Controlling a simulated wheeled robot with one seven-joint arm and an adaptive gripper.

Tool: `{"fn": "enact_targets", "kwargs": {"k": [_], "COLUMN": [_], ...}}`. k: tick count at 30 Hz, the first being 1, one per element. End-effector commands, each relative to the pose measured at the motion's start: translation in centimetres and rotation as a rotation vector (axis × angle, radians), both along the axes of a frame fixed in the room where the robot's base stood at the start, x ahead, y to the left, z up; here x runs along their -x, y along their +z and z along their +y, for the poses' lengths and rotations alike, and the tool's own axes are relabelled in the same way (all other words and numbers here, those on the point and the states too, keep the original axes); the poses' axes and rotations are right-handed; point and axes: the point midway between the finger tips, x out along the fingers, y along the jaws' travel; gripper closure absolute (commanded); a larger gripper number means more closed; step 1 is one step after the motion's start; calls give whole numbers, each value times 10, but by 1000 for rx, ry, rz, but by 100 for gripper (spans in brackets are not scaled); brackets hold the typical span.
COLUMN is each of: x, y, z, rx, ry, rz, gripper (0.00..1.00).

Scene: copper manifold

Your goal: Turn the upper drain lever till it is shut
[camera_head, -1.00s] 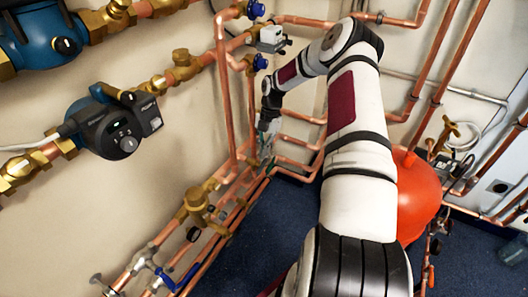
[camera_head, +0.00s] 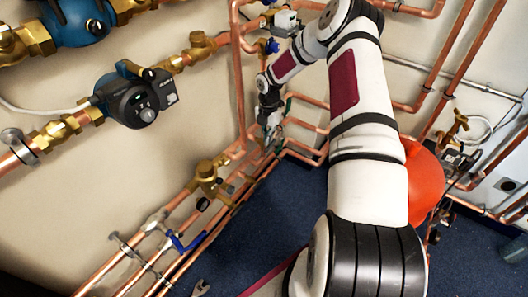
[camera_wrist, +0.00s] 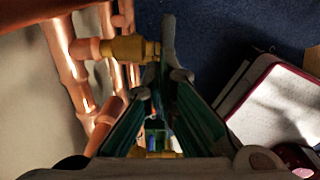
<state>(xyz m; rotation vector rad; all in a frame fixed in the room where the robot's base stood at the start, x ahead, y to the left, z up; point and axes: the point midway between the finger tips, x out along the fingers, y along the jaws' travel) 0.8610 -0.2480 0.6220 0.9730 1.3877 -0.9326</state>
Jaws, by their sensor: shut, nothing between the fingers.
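A brass drain valve (camera_wrist: 125,48) sticks out from the copper pipes in the wrist view. A dark grey-green bar, seemingly its lever (camera_wrist: 168,34), stands at its right end, just beyond my fingertips. My gripper (camera_wrist: 165,76) is shut and empty, its tips at or very near the lower end of this bar. I cannot tell whether they touch it. In the head view my gripper (camera_head: 273,136) is small, low among the pipes near the wall corner. The valve and lever cannot be made out there.
Copper pipes (camera_wrist: 66,70) run close to the left of my gripper. A blue-handled valve (camera_head: 186,243) sits on the lower pipes. A red vessel (camera_head: 424,180) stands right behind my arm. Blue floor (camera_head: 270,215) is open left of my arm.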

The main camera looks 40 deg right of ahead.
Motion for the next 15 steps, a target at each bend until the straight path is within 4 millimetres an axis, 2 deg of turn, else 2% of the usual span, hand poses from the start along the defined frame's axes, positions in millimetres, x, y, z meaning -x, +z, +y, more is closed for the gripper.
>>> {"fn": "enact_targets", "kwargs": {"k": [15], "x": [-4], "y": [-9], "z": [17], "rx": [296], "ry": [8], "rz": [-106], "gripper": [100]}}
